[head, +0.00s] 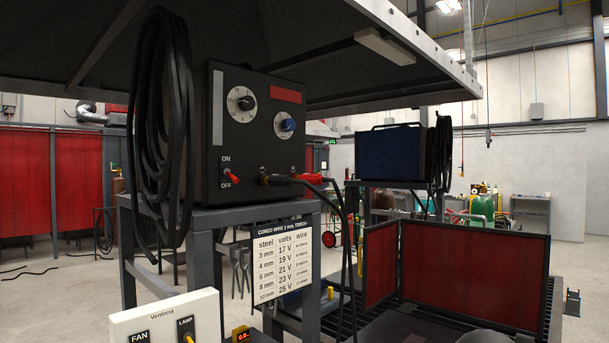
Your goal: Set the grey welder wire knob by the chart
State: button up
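The black welder box (262,150) stands on a grey metal stand. Its front has two round dials. The upper left knob (245,103) is grey on a white numbered dial; the lower right knob (288,125) is blue on a white dial. Their settings are too small to read surely, and I see no readable wire label on either. The chart (284,262) hangs below, headed "CORED WIRE 2 mm, TORCH", with steel, volts and wire columns. Steel runs from 3 to 10 mm, volts from 17 to 25; the wire values are too small to read. My gripper is not in view.
A red ON/OFF switch (228,173) and cables with a red plug (309,179) sit low on the welder front. Coiled black cable (160,130) hangs at its left. A white FAN/LAMP panel (165,318) and a small lit display (241,334) stand in front. A hood (330,45) overhangs.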

aim_at(287, 124)
jog(key=k, duration=1.25)
jog(key=z, duration=0.75)
jog(key=i, duration=1.15)
jog(key=u, duration=0.65)
jog(key=i, duration=0.65)
jog(key=u, duration=0.65)
